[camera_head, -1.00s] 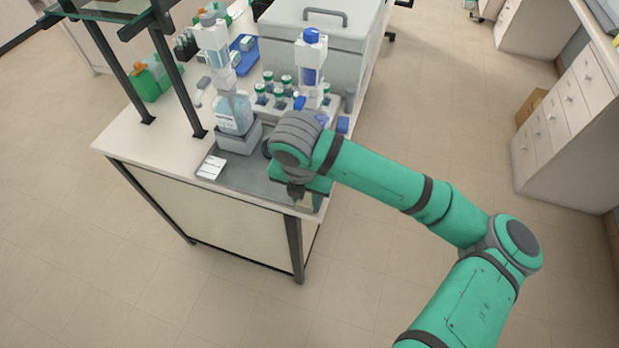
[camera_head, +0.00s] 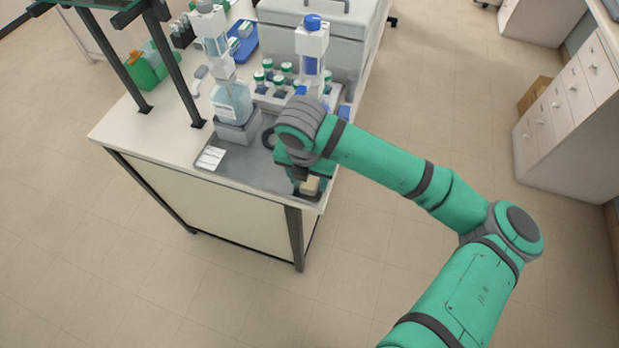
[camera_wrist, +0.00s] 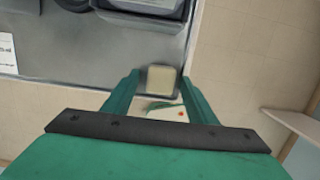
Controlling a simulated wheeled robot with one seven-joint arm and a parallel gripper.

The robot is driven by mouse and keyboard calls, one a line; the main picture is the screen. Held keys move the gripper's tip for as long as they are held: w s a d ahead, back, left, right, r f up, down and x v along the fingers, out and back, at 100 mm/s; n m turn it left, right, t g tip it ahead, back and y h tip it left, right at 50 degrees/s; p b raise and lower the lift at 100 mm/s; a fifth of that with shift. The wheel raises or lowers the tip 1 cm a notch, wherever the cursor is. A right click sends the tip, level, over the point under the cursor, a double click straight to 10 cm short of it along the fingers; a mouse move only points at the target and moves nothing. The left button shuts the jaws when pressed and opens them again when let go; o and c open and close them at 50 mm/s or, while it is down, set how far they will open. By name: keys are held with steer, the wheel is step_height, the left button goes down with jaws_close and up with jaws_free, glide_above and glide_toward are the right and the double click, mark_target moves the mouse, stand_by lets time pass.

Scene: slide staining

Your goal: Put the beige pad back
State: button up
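The beige pad (camera_head: 310,185) is a small pale block at the front right corner of the dark grey tray (camera_head: 258,172) on the bench. In the wrist view the pad (camera_wrist: 162,80) shows between the tips of my two green fingers, with a narrow gap on each side. My gripper (camera_wrist: 161,73) is open around or just above it; the height between them is hard to tell. In the head view my gripper (camera_head: 304,176) points down at the pad and covers part of it and of the tray.
A wash bottle (camera_head: 232,101) on a grey stand and a white label card (camera_head: 210,158) are on the tray's left side. Behind are a rack of green-capped bottles (camera_head: 283,74), a blue-capped dispenser (camera_head: 312,45) and a large grey box (camera_head: 350,45). The bench edge is close by the pad.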

mark_target(308, 188)
steer(key=shift+d, duration=0.2)
steer(key=shift+r, duration=0.1)
steer(key=shift+r, duration=0.25)
step_height(308, 188, up, 12)
steer(key=s, duration=0.1)
steer(key=shift+s+a+f, duration=0.25)
steer(key=shift+s, duration=0.15)
steer(key=shift+w, duration=0.1)
